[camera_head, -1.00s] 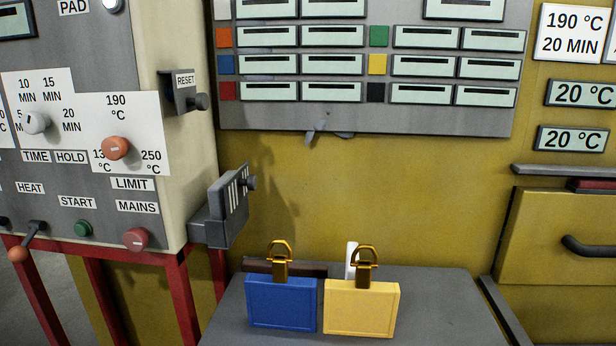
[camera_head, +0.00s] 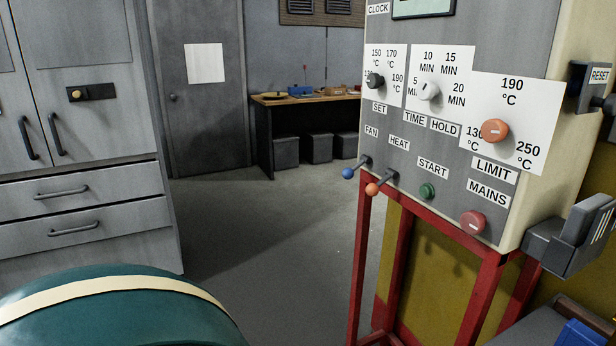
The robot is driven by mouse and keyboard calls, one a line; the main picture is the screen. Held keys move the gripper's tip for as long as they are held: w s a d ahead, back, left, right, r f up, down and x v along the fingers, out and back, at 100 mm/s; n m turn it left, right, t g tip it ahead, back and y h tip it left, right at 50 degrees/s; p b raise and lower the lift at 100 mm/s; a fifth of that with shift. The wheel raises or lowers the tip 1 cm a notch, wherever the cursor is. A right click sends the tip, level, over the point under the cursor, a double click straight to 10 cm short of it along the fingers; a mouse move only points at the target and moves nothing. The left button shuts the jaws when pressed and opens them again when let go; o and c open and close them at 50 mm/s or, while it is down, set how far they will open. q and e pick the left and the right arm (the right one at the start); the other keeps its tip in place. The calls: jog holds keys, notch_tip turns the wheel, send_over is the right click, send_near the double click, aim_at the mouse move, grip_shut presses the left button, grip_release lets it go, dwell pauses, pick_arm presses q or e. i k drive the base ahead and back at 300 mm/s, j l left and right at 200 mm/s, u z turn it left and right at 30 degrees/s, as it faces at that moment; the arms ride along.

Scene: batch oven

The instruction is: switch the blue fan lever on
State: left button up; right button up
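The fan lever, with a blue ball knob (camera_head: 348,173), sticks out below the FAN label (camera_head: 371,132) at the lower left of the grey control panel (camera_head: 440,150). Its dark stem slopes down and left from its mount to the knob. Right beside it, under the HEAT label, is a similar lever with an orange knob (camera_head: 372,189). Neither of my grippers shows in this view, so nothing of mine is seen touching the levers.
A green START button (camera_head: 428,191) and a red MAINS knob (camera_head: 472,222) are close right of the levers. The panel stands on a red frame (camera_head: 362,250). Grey cabinets (camera_head: 80,130) stand at left. Open floor (camera_head: 270,230) lies between. A teal rounded surface (camera_head: 110,310) fills the lower left.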

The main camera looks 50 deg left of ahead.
aim_at(348, 173)
jog(key=u, duration=1.45)
jog(key=i+j+u, duration=0.1)
jog(key=i+j, duration=0.2)
jog(key=i+j+u, duration=0.1)
jog(key=i, duration=0.4)
jog(key=i+j+u, duration=0.1)
jog(key=i+j, duration=0.25)
jog(key=i, duration=0.05)
